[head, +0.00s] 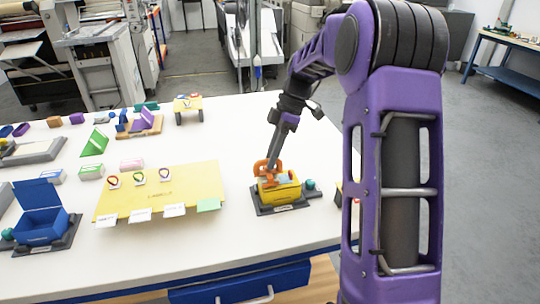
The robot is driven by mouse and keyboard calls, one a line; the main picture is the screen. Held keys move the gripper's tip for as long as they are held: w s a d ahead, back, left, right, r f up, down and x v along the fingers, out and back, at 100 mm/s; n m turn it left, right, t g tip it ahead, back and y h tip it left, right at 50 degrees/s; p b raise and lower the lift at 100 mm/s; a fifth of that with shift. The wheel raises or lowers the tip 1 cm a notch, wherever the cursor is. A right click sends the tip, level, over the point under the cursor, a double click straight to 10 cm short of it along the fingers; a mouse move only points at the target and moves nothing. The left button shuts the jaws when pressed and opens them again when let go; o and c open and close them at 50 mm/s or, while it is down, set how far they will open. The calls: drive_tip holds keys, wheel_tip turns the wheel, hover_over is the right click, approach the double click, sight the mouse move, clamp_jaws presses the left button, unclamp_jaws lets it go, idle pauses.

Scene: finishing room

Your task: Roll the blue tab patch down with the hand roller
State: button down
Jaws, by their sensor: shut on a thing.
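My gripper (272,163) points down at a yellow box (280,194) on a dark base at the right part of the white table. An orange piece, which looks like the hand roller (261,167), is in its jaws, at the top of the box. The fingers and the roller's wheel are too small to make out. A pale blue and white area (287,178) shows on top of the box beside the orange piece. I cannot tell whether it is the blue tab patch or whether the roller touches it.
A yellow board (190,189) with three coloured rings and several cards lies left of the box. An open blue box (40,226) on a dark base stands at far left. A green wedge (95,143) and a small yellow stand (188,104) are behind. The front table strip is clear.

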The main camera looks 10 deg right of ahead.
drive_tip(key=shift+d, duration=0.15)
drive_tip(key=shift+d+p, duration=0.4)
drive_tip(key=shift+d, duration=0.8)
drive_tip(key=shift+a+f, duration=0.1)
drive_tip(key=shift+a, duration=1.7)
drive_tip(key=shift+r, duration=3.6)
